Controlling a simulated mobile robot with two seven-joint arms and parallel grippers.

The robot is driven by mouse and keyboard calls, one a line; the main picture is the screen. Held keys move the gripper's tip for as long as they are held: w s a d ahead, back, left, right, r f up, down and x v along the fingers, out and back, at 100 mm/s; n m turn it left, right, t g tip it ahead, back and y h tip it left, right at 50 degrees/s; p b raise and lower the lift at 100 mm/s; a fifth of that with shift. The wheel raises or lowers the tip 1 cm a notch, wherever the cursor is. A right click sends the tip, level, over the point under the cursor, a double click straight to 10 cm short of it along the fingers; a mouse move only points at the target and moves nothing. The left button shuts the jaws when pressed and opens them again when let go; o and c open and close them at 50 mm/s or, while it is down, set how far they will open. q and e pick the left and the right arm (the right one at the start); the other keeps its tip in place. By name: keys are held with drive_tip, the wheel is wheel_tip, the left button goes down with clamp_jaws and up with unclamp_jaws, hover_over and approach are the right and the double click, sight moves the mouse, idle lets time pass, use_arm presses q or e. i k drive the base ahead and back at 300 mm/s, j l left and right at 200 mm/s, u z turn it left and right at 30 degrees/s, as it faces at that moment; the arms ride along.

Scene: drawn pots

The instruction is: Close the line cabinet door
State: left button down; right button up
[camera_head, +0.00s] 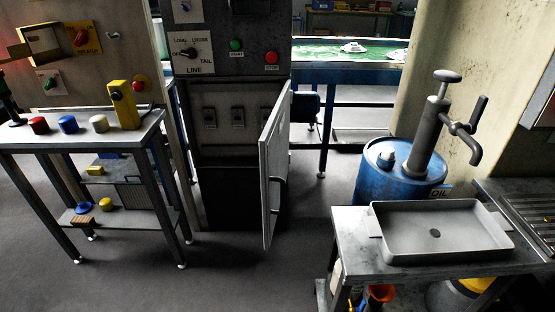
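The line cabinet (228,75) stands at the centre, with a "LINE" selector, a green button and a red button on its upper panel. Its grey door (272,170) is open, hinged on the right side and swung out toward me. A dark curved handle (280,189) shows on the door. The opening behind shows several switches (238,117) on a grey inner panel. Neither of my grippers is in view.
A metal bench (70,140) with coloured knobs and a yellow box stands left. At right are a blue oil drum (372,185) with a pump and a table (350,250) bearing a grey tray (390,250). The grey floor before the cabinet is clear.

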sight(275, 157)
drive_tip(key=i+j+u, duration=0.2)
drive_tip(key=i+j, duration=0.15)
drive_tip(key=i+j+u, duration=0.25)
drive_tip(key=i, duration=0.2)
drive_tip(key=j, duration=0.05)
